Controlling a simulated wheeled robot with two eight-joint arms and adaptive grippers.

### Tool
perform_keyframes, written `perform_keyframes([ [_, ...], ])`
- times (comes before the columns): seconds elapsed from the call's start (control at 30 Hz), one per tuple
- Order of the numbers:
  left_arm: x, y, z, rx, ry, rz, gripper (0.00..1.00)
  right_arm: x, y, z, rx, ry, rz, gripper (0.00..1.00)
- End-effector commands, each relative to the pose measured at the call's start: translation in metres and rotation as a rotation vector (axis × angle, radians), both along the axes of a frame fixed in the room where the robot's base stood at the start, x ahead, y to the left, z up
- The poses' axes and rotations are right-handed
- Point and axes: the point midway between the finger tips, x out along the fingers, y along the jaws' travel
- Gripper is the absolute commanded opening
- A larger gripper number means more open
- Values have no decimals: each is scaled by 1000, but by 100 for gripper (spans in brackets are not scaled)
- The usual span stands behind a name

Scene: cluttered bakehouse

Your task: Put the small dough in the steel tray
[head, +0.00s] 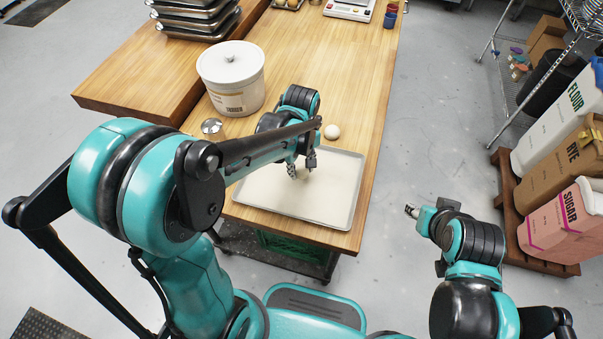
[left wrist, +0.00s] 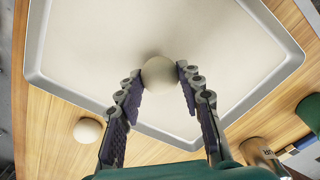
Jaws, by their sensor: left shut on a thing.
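The steel tray (head: 338,190) lies flat on the front end of the wooden table, with a pale inside and a grey rim; it fills much of the left wrist view (left wrist: 110,40). My left gripper (head: 302,170) is over the tray. Its fingers are shut on the small dough (left wrist: 160,73), a pale round ball at the fingertips. I cannot tell whether the ball touches the tray floor; the head view hides it behind the gripper. Another pale dough ball (head: 332,131) rests on the table just beyond the tray. My right gripper (head: 411,211) hangs off the table's right side, its fingers too small to judge.
A white lidded tub (head: 232,80) stands behind the tray, with a small metal item (head: 211,126) near it. Stacked dark trays (head: 196,18) and a scale (head: 350,8) are farther back. Flour, rye and sugar packages (head: 562,220) stand at the right. The table beyond the second ball is clear.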

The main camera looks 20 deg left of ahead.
Motion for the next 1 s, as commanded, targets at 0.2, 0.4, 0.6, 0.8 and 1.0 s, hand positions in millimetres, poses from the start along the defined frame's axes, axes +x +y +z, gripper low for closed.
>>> perform_keyframes([
  [0.2, 0, 0, -27, 0, 0, 0, 20, 0, 0, -14, 0, 0, 0, 40],
  [0.4, 0, 0, -26, 0, 0, 0, 20, 0, 0, -12, 0, 0, 0, 40],
  [0.6, 0, 0, -29, 0, 0, 0, 52, 0, 0, -15, 0, 0, 0, 40],
  [0.8, 0, 0, -29, 0, 0, 0, 57, 0, 0, -15, 0, 0, 0, 40],
  [1.0, 0, 0, -24, 0, 0, 1, 57, 0, 0, -11, 0, 0, 0, 40],
])
